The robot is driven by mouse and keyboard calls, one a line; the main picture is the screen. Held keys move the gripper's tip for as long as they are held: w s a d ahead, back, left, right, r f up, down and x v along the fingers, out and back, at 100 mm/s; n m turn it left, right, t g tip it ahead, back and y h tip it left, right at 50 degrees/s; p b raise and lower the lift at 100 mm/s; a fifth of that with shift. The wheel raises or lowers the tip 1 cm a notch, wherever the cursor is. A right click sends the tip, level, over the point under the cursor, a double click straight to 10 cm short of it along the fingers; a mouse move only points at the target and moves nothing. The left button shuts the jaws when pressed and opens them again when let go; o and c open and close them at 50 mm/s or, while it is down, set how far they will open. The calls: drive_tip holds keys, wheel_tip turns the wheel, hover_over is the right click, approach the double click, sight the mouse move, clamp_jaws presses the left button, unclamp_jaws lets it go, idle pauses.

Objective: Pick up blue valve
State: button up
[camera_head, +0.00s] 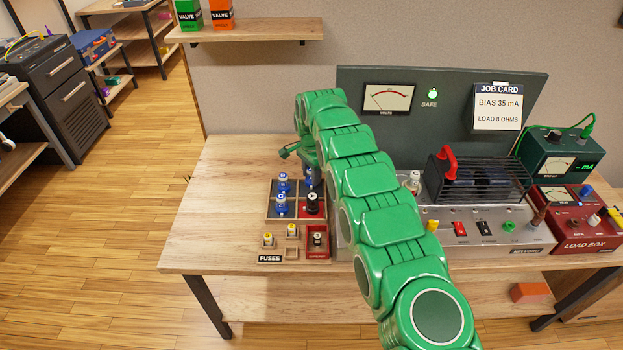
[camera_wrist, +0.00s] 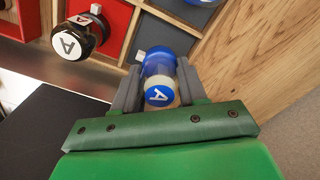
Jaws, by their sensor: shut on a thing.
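The tray (camera_head: 270,216) on the bench holds several blue valves and a black-based valve (camera_head: 312,203) in its square compartments. Two blue valves, one at the back (camera_head: 284,183) and one in front (camera_head: 281,204), stand in the left compartments. My gripper (camera_head: 308,168) reaches down over the tray's back right compartment and is mostly hidden by my arm in the head view. In the wrist view my gripper (camera_wrist: 158,88) is shut on a blue valve (camera_wrist: 160,68) with a white letter on its blue cap. Whether the valve's base touches the tray floor, I cannot tell.
The black-based valve also shows in the wrist view (camera_wrist: 80,36), beside the held one in a red compartment. Fuses (camera_head: 268,239) sit at the tray's front. The amplifier chassis (camera_head: 480,228) and red load box (camera_head: 578,222) stand right of my arm. Bench left is clear.

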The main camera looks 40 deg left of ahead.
drive_tip(key=shift+s+d+r, duration=3.95)
drive_tip(key=shift+d+r, duration=1.35)
drive_tip(key=shift+d, duration=0.3)
drive_tip(key=w+r+n, duration=0.2)
drive_tip(key=w+r, duration=0.2)
drive_tip(key=w, duration=0.6)
drive_tip(key=shift+w+d+f+m, duration=0.4)
drive_tip(key=shift+w+f, duration=0.25)
drive_tip(key=shift+f, duration=0.75)
drive_tip(key=shift+w+d+f+m, duration=0.25)
drive_tip(key=shift+w+d+f, duration=0.3)
drive_tip(key=shift+f, duration=0.8)
drive_tip(key=shift+w+d+f+m, duration=0.4)
drive_tip(key=shift+w+f, duration=0.3)
drive_tip(key=shift+f, duration=0.7)
drive_tip(key=shift+f, duration=1.3)
